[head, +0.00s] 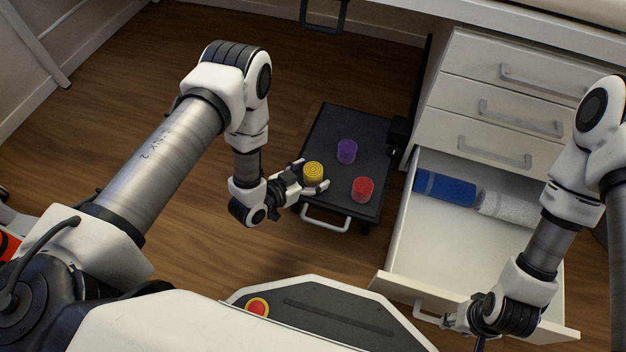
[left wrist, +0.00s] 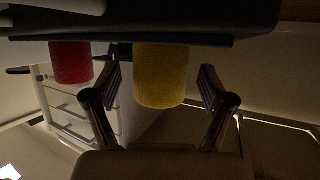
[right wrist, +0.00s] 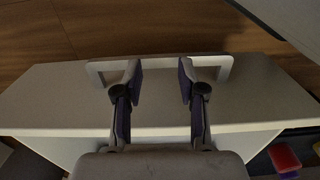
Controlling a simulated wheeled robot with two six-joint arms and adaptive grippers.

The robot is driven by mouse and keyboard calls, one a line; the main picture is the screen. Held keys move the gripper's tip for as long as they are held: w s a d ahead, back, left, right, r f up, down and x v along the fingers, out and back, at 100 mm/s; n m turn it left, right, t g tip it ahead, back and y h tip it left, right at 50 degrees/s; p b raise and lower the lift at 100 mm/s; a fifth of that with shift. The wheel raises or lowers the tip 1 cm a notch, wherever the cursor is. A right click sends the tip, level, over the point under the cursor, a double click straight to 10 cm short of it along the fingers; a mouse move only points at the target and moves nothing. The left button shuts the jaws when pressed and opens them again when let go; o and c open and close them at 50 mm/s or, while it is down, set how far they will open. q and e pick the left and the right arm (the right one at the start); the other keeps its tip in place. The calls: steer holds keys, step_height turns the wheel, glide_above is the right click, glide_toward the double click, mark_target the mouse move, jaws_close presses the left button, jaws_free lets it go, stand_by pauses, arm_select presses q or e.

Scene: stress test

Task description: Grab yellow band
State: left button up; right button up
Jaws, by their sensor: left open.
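The yellow band (head: 313,170) is a short round roll at the front left of a dark low cart. My left gripper (head: 311,187) is open, with its fingers on either side of the band. In the left wrist view the yellow band (left wrist: 160,76) stands between the two spread fingertips (left wrist: 160,88), with gaps visible on both sides. My right gripper (right wrist: 161,75) is open at the drawer handle (right wrist: 222,68), with its fingers apart over the bar. Whether they touch the bar I cannot tell.
A purple roll (head: 347,151) and a red roll (head: 362,189) stand on the dark cart (head: 328,135) near the band. The open drawer (head: 420,262) holds a blue roll (head: 445,188) and a white roll (head: 505,206). The wooden floor left of the cart is clear.

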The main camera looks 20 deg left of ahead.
arm_select(q)
steer(key=shift+w+d+f, duration=0.2)
steer(key=shift+w+f, duration=0.05)
steer(key=shift+w, duration=0.15)
steer(key=shift+r, duration=0.1)
steer(key=c, duration=1.3)
